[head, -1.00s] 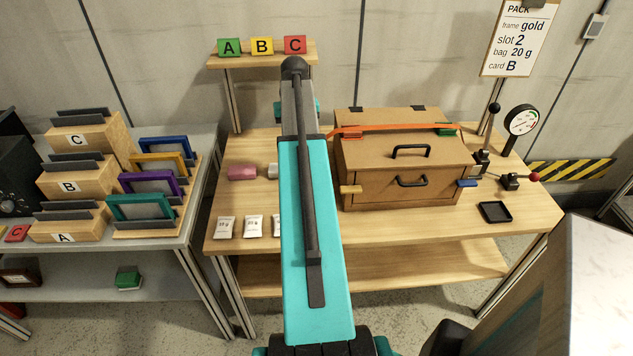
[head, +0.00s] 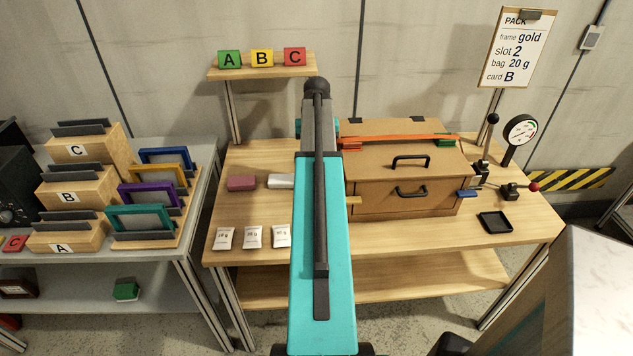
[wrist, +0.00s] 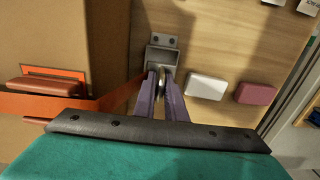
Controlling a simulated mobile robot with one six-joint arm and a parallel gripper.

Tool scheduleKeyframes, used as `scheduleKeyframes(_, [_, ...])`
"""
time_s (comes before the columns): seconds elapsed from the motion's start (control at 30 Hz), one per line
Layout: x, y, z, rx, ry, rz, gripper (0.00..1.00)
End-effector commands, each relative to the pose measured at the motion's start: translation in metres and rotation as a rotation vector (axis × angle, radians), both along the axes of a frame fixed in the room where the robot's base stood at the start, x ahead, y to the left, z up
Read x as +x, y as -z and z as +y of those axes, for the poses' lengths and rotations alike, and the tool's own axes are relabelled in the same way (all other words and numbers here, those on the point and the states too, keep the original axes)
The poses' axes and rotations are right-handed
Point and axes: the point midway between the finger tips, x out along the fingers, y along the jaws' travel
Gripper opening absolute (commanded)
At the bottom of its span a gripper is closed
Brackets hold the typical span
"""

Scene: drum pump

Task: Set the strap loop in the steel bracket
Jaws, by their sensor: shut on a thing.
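The orange strap (head: 400,138) runs over the top of the brown box (head: 412,190). In the wrist view the strap (wrist: 50,105) comes in from the left to my gripper (wrist: 161,80). The two purple fingers are shut on the strap loop (wrist: 159,92), which looks like a rounded metal piece between them. The steel bracket (wrist: 164,40), a grey channel with two bolts, is fixed to the wooden bench just beyond the fingertips. The loop is at or just short of its mouth; I cannot tell whether it touches. In the head view my arm hides the gripper and bracket.
A white block (wrist: 207,86) and a pink block (wrist: 254,94) lie right of the bracket. The box wall (wrist: 62,35) stands close on the left, with a red-brown clip (wrist: 55,84). White bags (head: 253,237) lie along the bench front.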

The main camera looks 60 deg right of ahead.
Motion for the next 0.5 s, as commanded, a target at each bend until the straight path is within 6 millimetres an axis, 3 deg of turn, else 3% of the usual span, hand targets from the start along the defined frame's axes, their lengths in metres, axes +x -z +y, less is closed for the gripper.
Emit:
scheduleKeyframes(0.23, [0.000, 0.031, 0.001, 0.002, -0.001, 0.001, 0.00])
scheduleKeyframes(0.5, [0.000, 0.043, 0.000, -0.001, -0.001, -0.001, 0.00])
